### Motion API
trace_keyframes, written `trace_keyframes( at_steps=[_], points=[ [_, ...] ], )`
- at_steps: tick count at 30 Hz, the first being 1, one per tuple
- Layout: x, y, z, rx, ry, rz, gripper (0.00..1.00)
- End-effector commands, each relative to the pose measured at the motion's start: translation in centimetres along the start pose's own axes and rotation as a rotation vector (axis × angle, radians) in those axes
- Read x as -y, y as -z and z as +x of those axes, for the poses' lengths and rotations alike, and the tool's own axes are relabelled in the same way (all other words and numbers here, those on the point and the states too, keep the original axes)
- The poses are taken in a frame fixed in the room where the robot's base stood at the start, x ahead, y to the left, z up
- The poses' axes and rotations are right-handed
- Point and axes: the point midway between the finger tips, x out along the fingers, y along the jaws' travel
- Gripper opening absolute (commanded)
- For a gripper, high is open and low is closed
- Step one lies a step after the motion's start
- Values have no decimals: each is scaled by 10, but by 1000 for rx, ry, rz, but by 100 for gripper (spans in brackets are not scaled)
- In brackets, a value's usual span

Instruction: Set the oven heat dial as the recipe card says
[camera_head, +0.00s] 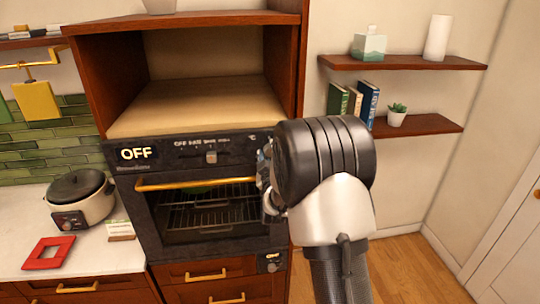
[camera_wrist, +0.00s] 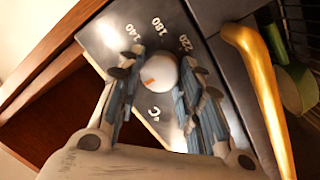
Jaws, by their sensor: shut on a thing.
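The heat dial (camera_wrist: 160,72) is a white round knob with an orange mark on its lower-left side in the wrist view. The panel around it (camera_wrist: 110,38) carries the numbers 140, 180 and 220, and °C. My gripper (camera_wrist: 158,84) is shut on the dial, one finger on each side. In the head view my gripper (camera_head: 266,178) is at the right end of the oven's black front (camera_head: 140,205), and my arm hides the dial. The panel display (camera_head: 136,153) reads OFF. A small card (camera_head: 121,231) stands on the counter; its text is too small to read.
A brass oven handle (camera_head: 195,184) runs just below the panel, close beside my gripper in the wrist view (camera_wrist: 258,85). A slow cooker (camera_head: 82,199) and a red trivet (camera_head: 48,253) are on the left counter. Wall shelves (camera_head: 420,125) are at the right.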

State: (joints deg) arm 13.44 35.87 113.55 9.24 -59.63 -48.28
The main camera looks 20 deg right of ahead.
Motion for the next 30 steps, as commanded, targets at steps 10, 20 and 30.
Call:
trace_keyframes(
  at_steps=[10,20,30],
  points=[
    [2,-3,0,10,10,195,10],
    [1,-3,0,30,31,503,10],
    [-1,-4,0,52,53,823,10]
  ],
)
